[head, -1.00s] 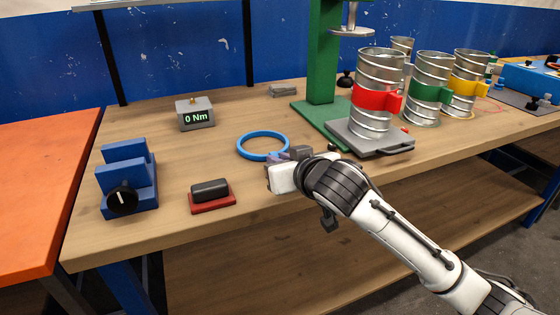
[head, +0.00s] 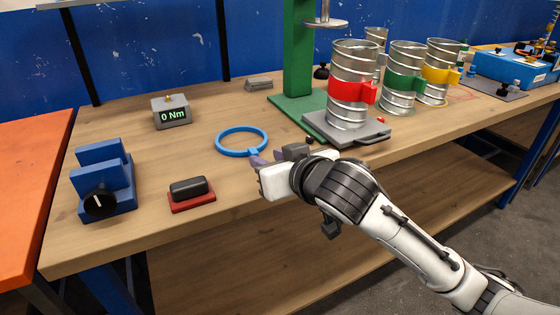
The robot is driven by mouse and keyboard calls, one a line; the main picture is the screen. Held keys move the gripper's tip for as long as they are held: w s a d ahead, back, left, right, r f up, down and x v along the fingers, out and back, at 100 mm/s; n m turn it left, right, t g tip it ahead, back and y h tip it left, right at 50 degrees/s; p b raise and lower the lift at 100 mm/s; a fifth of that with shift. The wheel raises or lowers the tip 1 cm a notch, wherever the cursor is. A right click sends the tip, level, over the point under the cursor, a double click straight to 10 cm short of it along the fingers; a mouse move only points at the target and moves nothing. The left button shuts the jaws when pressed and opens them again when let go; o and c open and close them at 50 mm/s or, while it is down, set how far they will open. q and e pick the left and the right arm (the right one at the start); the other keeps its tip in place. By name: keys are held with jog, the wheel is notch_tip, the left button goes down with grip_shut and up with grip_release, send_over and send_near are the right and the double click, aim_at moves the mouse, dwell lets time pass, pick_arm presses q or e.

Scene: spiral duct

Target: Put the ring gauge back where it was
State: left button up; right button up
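The ring gauge is a blue ring (head: 241,129) with a small tab at its near right side. It appears flat, on or just above the wooden bench; I cannot tell whether it touches the wood. My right gripper (head: 266,157) is at the tab, on the near right side of the ring. Its fingers are partly hidden by the hand, and I cannot tell whether they are closed on the tab or only beside it. My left gripper is out of view.
A grey meter (head: 171,111) reads 0 Nm. A blue block with a black knob (head: 103,182) and a black piece on a red base (head: 190,194) stand left. Ducts with red (head: 352,93), green (head: 404,80) and yellow (head: 441,76) bands stand right, by a green press post (head: 298,55).

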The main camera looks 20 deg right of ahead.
jog(key=v, duration=0.5)
jog(key=shift+s+d+r, duration=0.1)
jog(key=shift+s+r, duration=0.05)
jog(key=shift+s, duration=0.15)
jog(key=s+f+g, duration=0.3)
jog(key=s+f, duration=0.2)
jog(key=f, duration=0.3)
jog(key=s+f+g, duration=0.2)
jog(key=s+f, duration=0.2)
jog(key=f, duration=0.5)
jog(key=s+d+f+n+g, duration=0.1)
jog(key=s+f+g, duration=0.2)
jog(key=s+f, duration=0.4)
jog(key=s+f+n+g, duration=0.15)
jog(key=s+f, duration=0.35)
jog(key=s, duration=0.5)
jog(key=w+a+f+t+y+p, duration=0.2)
jog(key=w+a+f+t, duration=0.2)
jog(key=f, duration=0.4)
jog(key=shift+w+a+m, duration=0.35)
jog(key=shift+w+a, duration=0.35)
jog(key=shift+a, duration=0.25)
